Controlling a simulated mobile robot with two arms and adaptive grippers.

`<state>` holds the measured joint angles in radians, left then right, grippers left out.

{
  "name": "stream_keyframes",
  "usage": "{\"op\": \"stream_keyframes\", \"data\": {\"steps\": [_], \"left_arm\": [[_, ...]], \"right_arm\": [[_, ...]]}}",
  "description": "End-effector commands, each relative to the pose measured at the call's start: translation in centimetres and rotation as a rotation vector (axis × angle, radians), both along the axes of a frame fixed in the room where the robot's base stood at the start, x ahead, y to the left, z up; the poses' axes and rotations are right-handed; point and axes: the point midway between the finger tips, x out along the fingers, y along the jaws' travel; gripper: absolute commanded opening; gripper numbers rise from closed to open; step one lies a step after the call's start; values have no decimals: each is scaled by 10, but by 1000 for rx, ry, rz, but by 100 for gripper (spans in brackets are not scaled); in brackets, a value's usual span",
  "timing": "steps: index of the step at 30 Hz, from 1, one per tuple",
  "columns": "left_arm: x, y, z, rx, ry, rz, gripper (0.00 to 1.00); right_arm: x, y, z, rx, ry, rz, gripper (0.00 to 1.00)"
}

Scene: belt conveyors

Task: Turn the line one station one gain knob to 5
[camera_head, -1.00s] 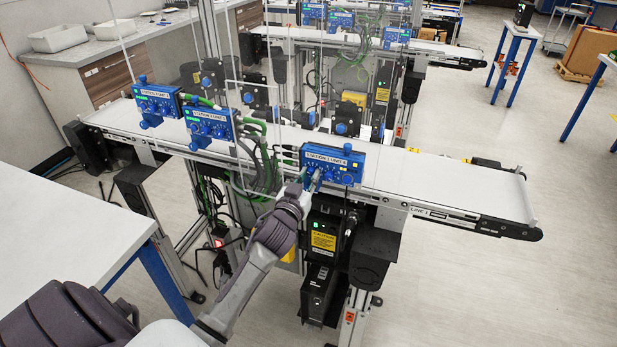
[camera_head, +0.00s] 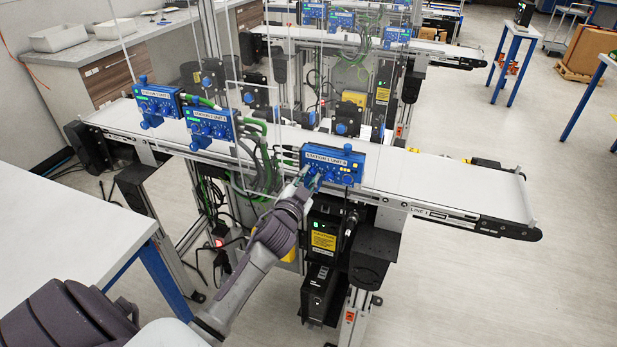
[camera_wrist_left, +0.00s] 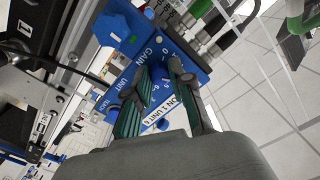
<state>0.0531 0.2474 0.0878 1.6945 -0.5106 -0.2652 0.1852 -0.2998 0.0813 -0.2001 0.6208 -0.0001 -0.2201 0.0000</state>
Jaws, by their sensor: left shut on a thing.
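The blue station box (camera_head: 345,160) with a white label strip is mounted on the near side of the closest conveyor. My left gripper (camera_head: 312,180) is at the lower left of its front face. In the left wrist view the box's blue face (camera_wrist_left: 125,35) shows tilted, with the word GAIN and a scale of white numbers around the fingers. My left gripper's two green-padded fingers (camera_wrist_left: 161,78) are closed in on the gain knob there. The knob is mostly hidden between the fingertips, so its pointer setting cannot be read. My right gripper is out of view.
Two more blue boxes (camera_head: 208,124) (camera_head: 157,101) stand further left along the same conveyor (camera_head: 440,185). Green cables (camera_head: 268,165) hang left of the gripper. A white table (camera_head: 60,240) is at the left. Clear floor lies at the right.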

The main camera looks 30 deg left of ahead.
Motion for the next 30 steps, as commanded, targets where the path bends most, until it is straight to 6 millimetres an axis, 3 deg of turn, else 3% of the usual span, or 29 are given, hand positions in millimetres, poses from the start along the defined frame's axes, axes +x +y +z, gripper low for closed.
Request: {"op": "stream_keyframes", "data": {"steps": [13,30], "left_arm": [[0,0,2,259,59,-1,0],[0,0,2,312,72,-1,0]], "right_arm": [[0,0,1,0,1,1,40],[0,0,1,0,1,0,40]]}}
